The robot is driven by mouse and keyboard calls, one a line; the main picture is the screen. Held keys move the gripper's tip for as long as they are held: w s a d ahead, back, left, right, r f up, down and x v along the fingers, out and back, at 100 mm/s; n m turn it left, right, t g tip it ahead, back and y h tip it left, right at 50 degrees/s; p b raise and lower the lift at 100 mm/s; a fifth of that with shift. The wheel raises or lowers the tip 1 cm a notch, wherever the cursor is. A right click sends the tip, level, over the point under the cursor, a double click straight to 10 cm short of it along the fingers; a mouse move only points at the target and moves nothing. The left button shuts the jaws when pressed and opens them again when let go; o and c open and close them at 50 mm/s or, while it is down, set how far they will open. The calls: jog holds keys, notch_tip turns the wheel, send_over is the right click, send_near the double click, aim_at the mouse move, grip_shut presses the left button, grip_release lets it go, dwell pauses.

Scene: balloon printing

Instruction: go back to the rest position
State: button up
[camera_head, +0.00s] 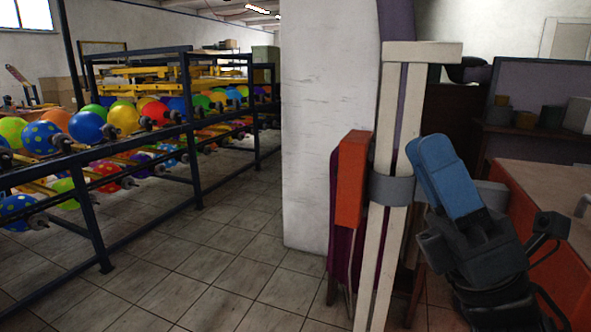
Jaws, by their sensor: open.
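My arm is folded on the right side of the head view, with a blue link above dark grey and black parts. My gripper (492,290) is the dark end at the lower right, partly cut off by the bottom edge. It is open. Its fingertips are hard to make out, and I see nothing held in it. It is well apart from the balloon rack on the left.
A dark metal rack (188,130) on the left carries rows of colourful balloons (87,127). A white pillar (325,120) stands mid-view. An orange-sided counter (540,232) is close to my arm on the right. The tiled floor (205,265) between rack and pillar is clear.

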jog(key=s+d+f+m+t+h, duration=0.15)
jog(key=s+f+m+h, duration=0.25)
jog(key=f+m+h, duration=0.5)
jog(key=s+f+m+t+h, duration=0.2)
jog(key=s+f+m+h, duration=0.4)
jog(key=m, duration=0.7)
jog(key=s+d+f+m+t+h, duration=0.1)
jog(key=s+f+m+t+h, duration=0.2)
jog(key=m+h, duration=0.7)
jog(key=s+d+f+m+g, duration=0.1)
jog(key=s+f+m+g, duration=0.1)
jog(key=s, duration=0.4)
jog(key=s+d+f+m+g+y, duration=0.1)
jog(key=s+d+f+m+g, duration=0.1)
jog(key=s+f, duration=0.4)
jog(key=s+d+f+m+g+y, duration=0.1)
jog(key=s+f+m+g, duration=0.3)
jog(key=s, duration=0.4)
jog(key=shift+s+d+g, duration=0.2)
jog(key=shift+d+g, duration=0.55)
